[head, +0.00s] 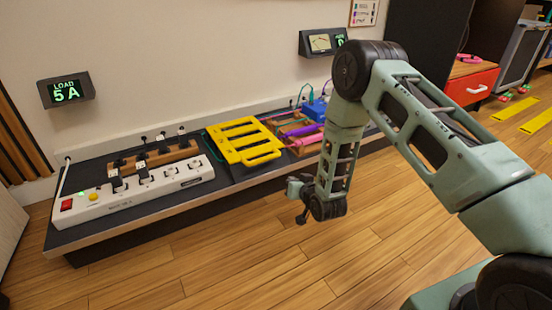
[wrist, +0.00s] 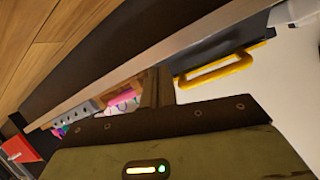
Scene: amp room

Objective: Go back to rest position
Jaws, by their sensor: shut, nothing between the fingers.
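My gripper (head: 297,190) hangs at the end of my bent arm, in front of the low bench's front edge and above the wooden floor. It is small and partly hidden by my wrist link in the head view. In the wrist view its closed fingers (wrist: 157,90) stick up from the dark front of the gripper body, with nothing held. The bench (head: 150,216) carries a white power strip (head: 140,201) at left and a yellow slotted rack (head: 243,142) near its middle. The rack's yellow handle also shows in the wrist view (wrist: 215,72).
A display (head: 66,90) on the wall reads "LOAD 5 A". A meter (head: 321,42) hangs further right. Coloured cables and a blue box (head: 315,110) lie beyond my arm. A red drawer (head: 472,86) stands at the back right. The floor in front of the bench is clear.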

